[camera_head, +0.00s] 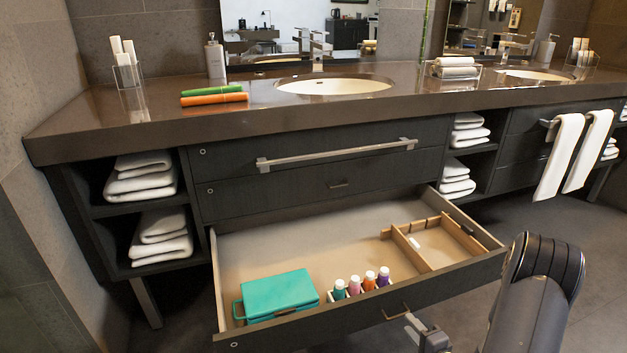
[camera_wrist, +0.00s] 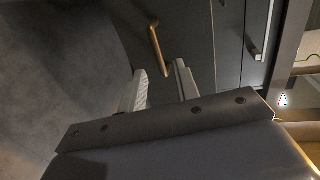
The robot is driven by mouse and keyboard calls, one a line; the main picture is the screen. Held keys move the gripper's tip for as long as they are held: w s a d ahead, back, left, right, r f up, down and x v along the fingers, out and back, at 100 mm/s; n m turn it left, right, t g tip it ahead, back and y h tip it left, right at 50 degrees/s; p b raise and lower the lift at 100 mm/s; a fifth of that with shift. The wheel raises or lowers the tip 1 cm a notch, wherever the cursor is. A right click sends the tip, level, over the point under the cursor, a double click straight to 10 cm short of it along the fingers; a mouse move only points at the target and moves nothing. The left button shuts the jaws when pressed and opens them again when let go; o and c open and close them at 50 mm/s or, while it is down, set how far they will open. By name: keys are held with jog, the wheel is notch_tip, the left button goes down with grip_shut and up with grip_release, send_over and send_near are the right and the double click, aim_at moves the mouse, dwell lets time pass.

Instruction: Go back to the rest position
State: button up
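My gripper (camera_head: 414,322) is low at the front of the pulled-out drawer (camera_head: 330,328), just right of the drawer's brass handle (camera_head: 397,313). In the wrist view, the two fingers of my gripper (camera_wrist: 160,68) are apart, with nothing held between them. The brass handle (camera_wrist: 154,45) shows ahead of the fingertips, one end lying between them in the picture. I cannot tell the exact gap. My dark arm link rises at the lower right of the head view.
The open drawer holds a teal box (camera_head: 279,294), several small bottles (camera_head: 355,285) and a wooden divider (camera_head: 432,245). White towels (camera_head: 560,155) hang at the right. The floor right of the drawer is clear.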

aim_at(402, 315)
jog(key=shift+b+x, duration=0.4)
jog(key=shift+x, duration=1.8)
jog(key=shift+r, duration=0.1)
jog(key=shift+s, duration=0.1)
